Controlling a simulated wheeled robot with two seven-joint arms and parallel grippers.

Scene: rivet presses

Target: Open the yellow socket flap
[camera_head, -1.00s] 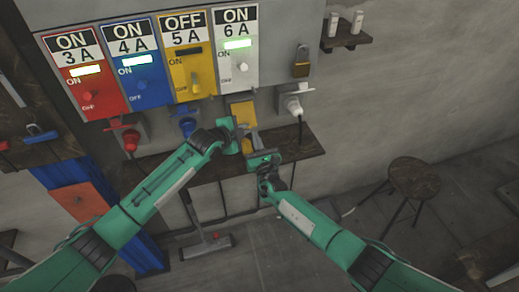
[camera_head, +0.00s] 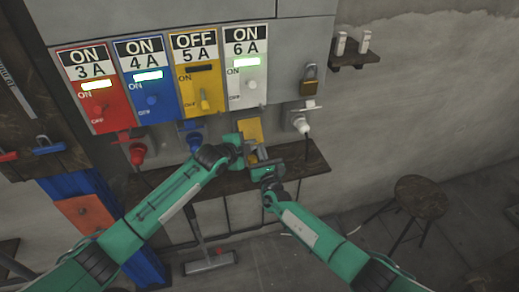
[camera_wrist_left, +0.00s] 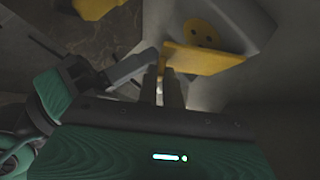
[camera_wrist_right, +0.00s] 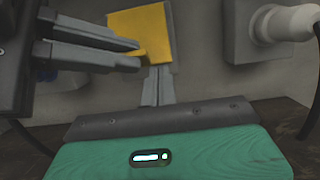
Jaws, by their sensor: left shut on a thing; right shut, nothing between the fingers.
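The yellow socket flap (camera_head: 249,130) is on the wall below the switch panels. My left gripper (camera_head: 246,150) is at its lower edge. In the left wrist view the flap (camera_wrist_left: 208,62) stands out from the yellow socket face (camera_wrist_left: 203,33), whose dark holes show. The left fingers (camera_wrist_left: 170,88) are shut on the flap's edge. In the right wrist view the flap (camera_wrist_right: 140,30) is partly behind the left fingers. My right gripper (camera_head: 262,165) is shut and empty just below; its fingertips (camera_wrist_right: 158,80) are close to the left fingers, and contact cannot be told.
Red (camera_head: 137,152), blue (camera_head: 194,140) and white (camera_head: 300,122) plugs are along the wall. A wooden shelf (camera_head: 305,170) runs below. The yellow switch panel (camera_head: 202,85) reads OFF. A stool (camera_head: 420,195) stands right on the floor.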

